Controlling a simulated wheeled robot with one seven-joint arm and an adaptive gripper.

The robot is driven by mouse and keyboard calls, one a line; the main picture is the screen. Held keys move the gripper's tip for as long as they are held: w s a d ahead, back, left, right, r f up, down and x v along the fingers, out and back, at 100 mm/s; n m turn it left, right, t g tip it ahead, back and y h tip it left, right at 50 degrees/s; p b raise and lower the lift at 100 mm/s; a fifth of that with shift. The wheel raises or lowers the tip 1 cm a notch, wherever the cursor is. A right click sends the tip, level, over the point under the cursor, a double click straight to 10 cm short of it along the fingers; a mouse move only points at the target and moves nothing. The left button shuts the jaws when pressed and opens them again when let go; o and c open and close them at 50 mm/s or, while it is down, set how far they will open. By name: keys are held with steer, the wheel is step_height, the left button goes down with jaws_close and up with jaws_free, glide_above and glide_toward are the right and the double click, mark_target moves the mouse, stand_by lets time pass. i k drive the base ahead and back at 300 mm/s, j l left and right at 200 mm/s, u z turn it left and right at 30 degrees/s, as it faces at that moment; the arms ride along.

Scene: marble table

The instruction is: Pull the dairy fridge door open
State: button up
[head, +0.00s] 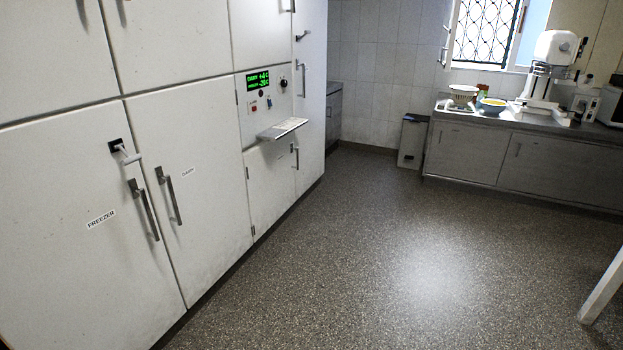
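The dairy fridge door (205,150) is a white panel in the wall of cabinets on the left, and it looks closed and flush with its neighbours. My gripper is not in view.
A white lever latch (128,155) juts from the freezer door. A small shelf (282,129) sticks out right of the dairy door. The speckled floor (330,260) before the doors is clear. A counter (510,150) with a mixer (553,60) and bowls stands at the back right.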

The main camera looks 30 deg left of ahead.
mark_target(187, 138)
steer(key=u, duration=1.65)
steer(key=i+u, duration=0.1)
steer(key=i, duration=0.45)
steer(key=i+l+u, duration=0.1)
steer(key=i, duration=0.45)
steer(key=i+l+u, duration=0.1)
steer(key=i, duration=0.45)
steer(key=l, duration=0.1)
